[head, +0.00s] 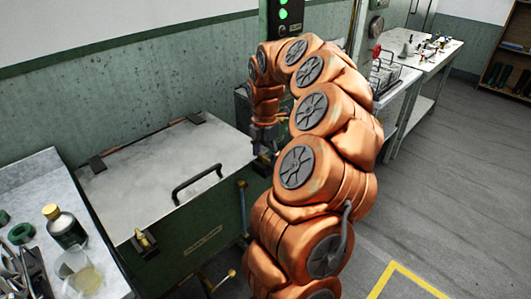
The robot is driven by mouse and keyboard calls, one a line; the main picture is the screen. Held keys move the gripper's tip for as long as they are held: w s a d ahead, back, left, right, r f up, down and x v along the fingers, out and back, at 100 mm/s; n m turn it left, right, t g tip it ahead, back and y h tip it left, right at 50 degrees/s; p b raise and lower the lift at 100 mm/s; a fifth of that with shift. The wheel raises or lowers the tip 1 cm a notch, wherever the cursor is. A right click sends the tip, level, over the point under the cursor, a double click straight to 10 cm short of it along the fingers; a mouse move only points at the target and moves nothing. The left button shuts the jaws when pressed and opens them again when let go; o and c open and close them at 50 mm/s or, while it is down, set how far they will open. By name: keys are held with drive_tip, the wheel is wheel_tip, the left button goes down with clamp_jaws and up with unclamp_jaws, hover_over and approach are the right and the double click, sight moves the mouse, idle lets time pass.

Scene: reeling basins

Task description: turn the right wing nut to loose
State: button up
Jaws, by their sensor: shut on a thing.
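My gripper (264,149) is small in the head view, at the right front corner of the basin's grey lid (150,165). It points down and is shut on the right wing nut, which is mostly hidden by the fingers and my arm; its angle cannot be told. The left wing nut (146,239), brass coloured, shows on the front left edge of the green basin (190,245). The lid lies closed, with a black bar handle (197,184) near its front edge.
At the left, a bench (35,175) holds a dark bottle with a yellow cap (65,228) and a clear beaker (78,272). A green wall stands behind the basin. White tables (425,60) stand at the back right. The grey floor at right is open.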

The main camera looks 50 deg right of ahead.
sight(265, 156)
drive_tip(key=shift+n, duration=0.3)
drive_tip(key=o, duration=1.1)
drive_tip(key=shift+o, duration=0.2)
wheel_tip(265, 156, up, 12)
drive_tip(key=shift+a, duration=0.1)
idle(0.6)
